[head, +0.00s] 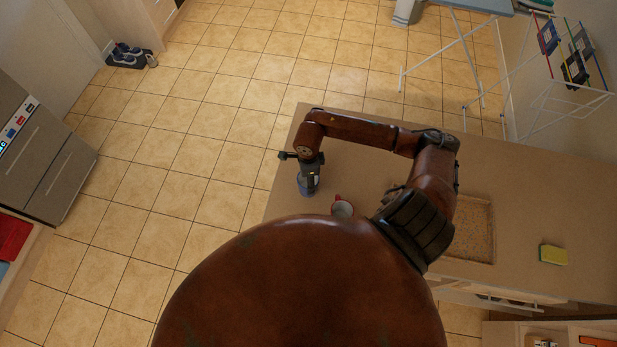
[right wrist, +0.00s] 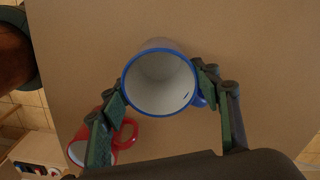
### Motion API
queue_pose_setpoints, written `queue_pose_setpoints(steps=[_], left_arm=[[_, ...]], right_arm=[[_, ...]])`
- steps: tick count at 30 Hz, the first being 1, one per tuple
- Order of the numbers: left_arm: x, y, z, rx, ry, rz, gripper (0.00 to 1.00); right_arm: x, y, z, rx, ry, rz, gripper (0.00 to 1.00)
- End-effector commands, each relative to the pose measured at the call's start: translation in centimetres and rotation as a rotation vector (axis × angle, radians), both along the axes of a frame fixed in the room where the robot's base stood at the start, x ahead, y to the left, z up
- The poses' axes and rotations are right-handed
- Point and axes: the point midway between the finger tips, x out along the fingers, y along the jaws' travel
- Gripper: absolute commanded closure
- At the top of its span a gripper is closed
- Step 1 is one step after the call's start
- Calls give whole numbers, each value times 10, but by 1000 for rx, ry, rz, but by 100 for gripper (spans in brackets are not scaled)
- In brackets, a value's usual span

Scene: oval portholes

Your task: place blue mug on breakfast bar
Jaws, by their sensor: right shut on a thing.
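The blue mug (head: 308,184) is at the left end of the brown breakfast bar (head: 362,165). In the right wrist view the blue mug (right wrist: 160,82) shows a blue rim and a white, empty inside, with its handle by the right finger. My right gripper (right wrist: 158,90) is shut on it, one finger on each side. In the head view my right gripper (head: 308,165) reaches down over the mug from above. I cannot tell whether the mug's base touches the bar. My left gripper is not in view.
A red mug (head: 342,207) stands on the bar close by, and shows beside the left finger in the wrist view (right wrist: 78,151). A tray (head: 482,255) and a yellow sponge (head: 553,255) are farther right. The bar's left edge is near; tiled floor lies beyond.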

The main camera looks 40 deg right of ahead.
Motion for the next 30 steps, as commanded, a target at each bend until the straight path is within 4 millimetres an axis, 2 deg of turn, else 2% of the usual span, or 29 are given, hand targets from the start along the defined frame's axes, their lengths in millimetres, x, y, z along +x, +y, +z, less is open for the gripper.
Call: queue_pose_setpoints(steps=[2, 13, 14, 21, 30], left_arm=[[1, 0, 4, 0, -1, 0, 76], [0, 0, -2, 0, -1, -1, 76], [0, 0, -2, 0, -1, -1, 76], [0, 0, -1, 0, 0, -1, 76], [0, 0, 0, 0, 1, -1, 76]], right_arm=[[1, 1, -3, 2, -1, 0, 77], [1, 0, -9, 1, -3, 1, 77], [0, 0, -8, 0, -1, 1, 42], [0, 0, -7, 0, -1, 1, 25], [0, 0, -6, 0, -1, 0, 25]])
